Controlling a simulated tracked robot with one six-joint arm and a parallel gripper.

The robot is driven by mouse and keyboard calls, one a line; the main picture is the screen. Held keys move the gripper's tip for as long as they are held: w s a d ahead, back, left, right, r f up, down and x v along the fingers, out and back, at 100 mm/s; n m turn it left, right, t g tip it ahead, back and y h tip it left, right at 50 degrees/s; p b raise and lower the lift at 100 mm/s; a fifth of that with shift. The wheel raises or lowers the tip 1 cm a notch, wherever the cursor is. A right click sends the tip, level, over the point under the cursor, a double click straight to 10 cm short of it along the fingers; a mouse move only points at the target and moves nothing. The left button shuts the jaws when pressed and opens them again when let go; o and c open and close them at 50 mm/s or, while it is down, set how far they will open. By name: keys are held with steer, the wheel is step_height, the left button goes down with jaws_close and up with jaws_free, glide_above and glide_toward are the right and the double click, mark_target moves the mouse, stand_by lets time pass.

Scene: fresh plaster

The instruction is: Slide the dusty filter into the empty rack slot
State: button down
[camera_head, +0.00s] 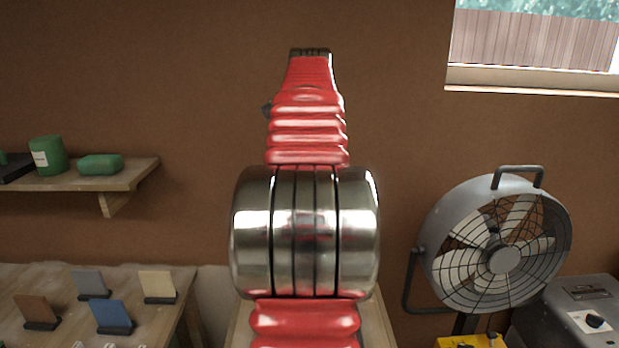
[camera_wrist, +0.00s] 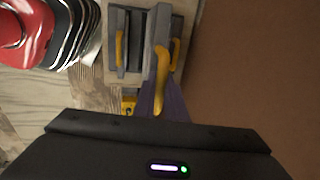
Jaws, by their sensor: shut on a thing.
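In the head view, my red and steel arm hides gripper, filter and rack.
In the head view, a table with colored plates on stands (camera_head: 112,316) is at left, below a shelf (camera_head: 130,172) with green items. A caged fan (camera_head: 497,245) and a grey machine (camera_head: 570,318) stand at right. A brown wall is behind.

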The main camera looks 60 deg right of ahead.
steer(key=shift+f, duration=11.05)
steer(key=c, duration=1.7)
jaws_free()
steer(key=r, duration=0.4)
steer(key=a+r, duration=0.1)
steer(key=r, duration=0.4)
steer(key=s+a+r, duration=0.1)
steer(key=r, duration=0.3)
steer(key=shift+r, duration=0.3)
